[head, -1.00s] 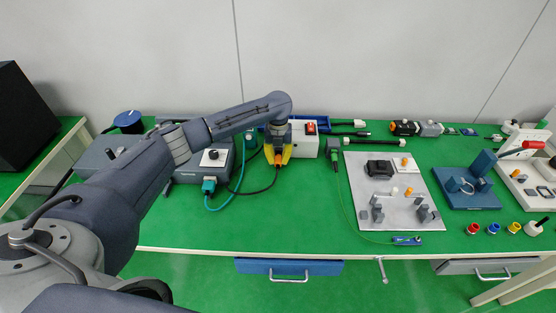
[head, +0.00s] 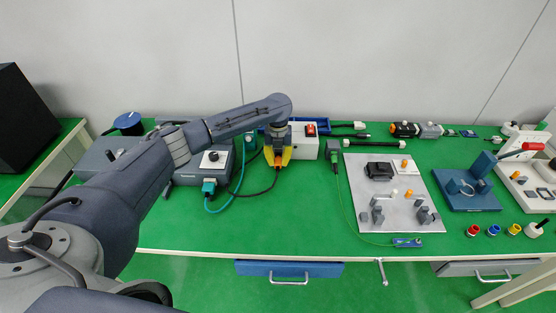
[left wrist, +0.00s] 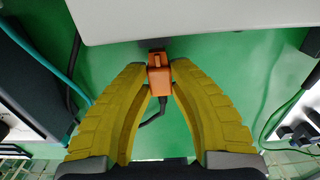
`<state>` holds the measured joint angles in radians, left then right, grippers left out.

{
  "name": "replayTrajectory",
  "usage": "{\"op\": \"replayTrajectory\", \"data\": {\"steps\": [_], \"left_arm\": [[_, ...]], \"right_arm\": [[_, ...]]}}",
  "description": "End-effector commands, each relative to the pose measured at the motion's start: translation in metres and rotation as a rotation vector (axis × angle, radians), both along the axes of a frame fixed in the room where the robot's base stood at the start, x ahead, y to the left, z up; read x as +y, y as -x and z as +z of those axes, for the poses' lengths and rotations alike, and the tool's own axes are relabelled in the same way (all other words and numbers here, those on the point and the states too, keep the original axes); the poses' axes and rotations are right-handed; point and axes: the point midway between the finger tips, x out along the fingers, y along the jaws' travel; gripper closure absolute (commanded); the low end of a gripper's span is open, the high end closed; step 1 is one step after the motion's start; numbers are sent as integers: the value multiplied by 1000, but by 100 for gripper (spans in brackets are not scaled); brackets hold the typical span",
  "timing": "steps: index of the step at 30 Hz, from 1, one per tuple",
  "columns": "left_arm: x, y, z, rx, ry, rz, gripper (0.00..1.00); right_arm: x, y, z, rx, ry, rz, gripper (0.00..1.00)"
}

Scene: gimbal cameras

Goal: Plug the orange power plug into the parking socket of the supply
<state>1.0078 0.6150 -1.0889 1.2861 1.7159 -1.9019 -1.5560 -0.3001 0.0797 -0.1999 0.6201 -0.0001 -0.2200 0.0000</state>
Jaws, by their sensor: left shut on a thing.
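The orange power plug (left wrist: 159,78) is between the yellow fingertips of my left gripper (left wrist: 159,80) in the left wrist view, and the gripper is shut on it. A black cable runs from the plug. The plug's front end is at the lower edge of the white supply box (left wrist: 180,18), by a small dark part there. I cannot tell whether the plug is seated in a socket. In the head view the plug (head: 278,162) shows small between the yellow fingers, in front of the white supply (head: 304,146) with its red switch. My right gripper is not in view.
A grey unit (head: 204,170) with a teal plug and cable stands left of the supply. A green connector (head: 334,150) stands right of it. A light plate with fixtures (head: 398,222) lies further right. The green bench front (head: 290,225) is clear.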

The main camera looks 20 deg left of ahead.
Motion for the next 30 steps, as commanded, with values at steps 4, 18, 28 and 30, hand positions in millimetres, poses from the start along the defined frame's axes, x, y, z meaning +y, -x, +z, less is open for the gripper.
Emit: {"op": "replayTrajectory", "data": {"steps": [4,18,28,30], "left_arm": [[0,0,0,0,0,0,100],[0,-1,0,0,0,1,100],[3,-7,0,-1,0,0,100],[4,-9,0,-1,0,1,100]], "right_arm": [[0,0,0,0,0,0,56],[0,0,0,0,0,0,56],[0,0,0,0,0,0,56],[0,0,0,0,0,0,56]]}}
